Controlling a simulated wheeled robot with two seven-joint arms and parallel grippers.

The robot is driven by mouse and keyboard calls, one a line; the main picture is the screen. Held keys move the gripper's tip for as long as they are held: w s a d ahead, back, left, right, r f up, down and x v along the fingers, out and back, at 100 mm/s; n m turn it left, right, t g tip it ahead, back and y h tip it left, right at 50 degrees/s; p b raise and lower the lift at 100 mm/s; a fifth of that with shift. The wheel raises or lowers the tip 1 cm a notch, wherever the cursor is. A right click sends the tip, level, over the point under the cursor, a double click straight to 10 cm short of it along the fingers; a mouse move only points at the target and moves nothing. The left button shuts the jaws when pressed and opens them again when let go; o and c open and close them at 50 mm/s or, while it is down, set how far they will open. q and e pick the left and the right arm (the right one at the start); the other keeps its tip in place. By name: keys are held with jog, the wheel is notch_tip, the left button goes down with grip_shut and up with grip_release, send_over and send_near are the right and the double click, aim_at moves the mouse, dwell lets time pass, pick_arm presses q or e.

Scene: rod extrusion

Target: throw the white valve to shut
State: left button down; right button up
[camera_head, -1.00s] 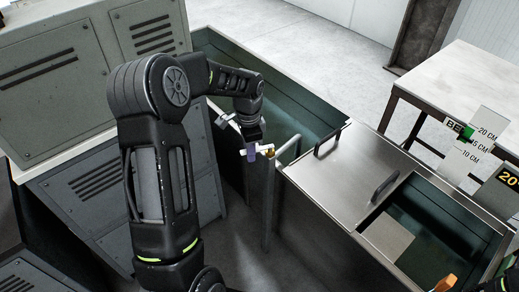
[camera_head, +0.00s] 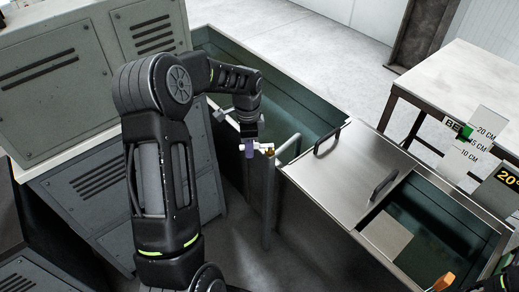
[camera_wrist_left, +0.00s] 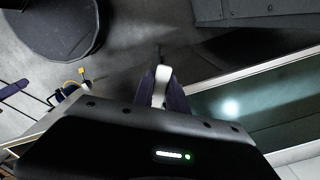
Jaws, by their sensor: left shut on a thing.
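The white valve handle (camera_head: 265,146) shows as a small white piece beside the upright pipe at the corner of the green tank. My left gripper (camera_head: 250,151), with purple fingers, points down at it and is shut on it. In the left wrist view the white handle (camera_wrist_left: 161,85) sits between the two dark purple fingers (camera_wrist_left: 162,95). The valve's body is mostly hidden by the gripper, with only a small brass-coloured bit showing. Of my right arm only a dark part shows at the bottom right corner; its gripper cannot be made out clearly.
A green tank with a steel cover (camera_head: 335,185) and two handles lies right of the pipe (camera_head: 267,205). Grey cabinets (camera_head: 75,75) stand at the left. A table (camera_head: 470,85) stands at the right, near size signs (camera_head: 490,122). An orange piece (camera_head: 444,282) shows at the bottom right.

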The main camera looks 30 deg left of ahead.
pick_arm(q)
jog(key=shift+w+a+m+p, duration=0.3)
jog(key=shift+w+m, duration=0.2)
jog(key=shift+m, duration=0.5)
jog(key=shift+r, duration=0.1)
jog(key=shift+w+a+m+p, duration=0.3)
jog(key=shift+w+m, duration=0.2)
jog(key=shift+m, duration=0.4)
jog(key=shift+w+a+m+p, duration=0.1)
jog(key=shift+w+m+p, duration=0.2)
jog(key=shift+w+m, duration=0.5)
jog(key=shift+s+m, duration=0.2)
jog(key=shift+m, duration=0.1)
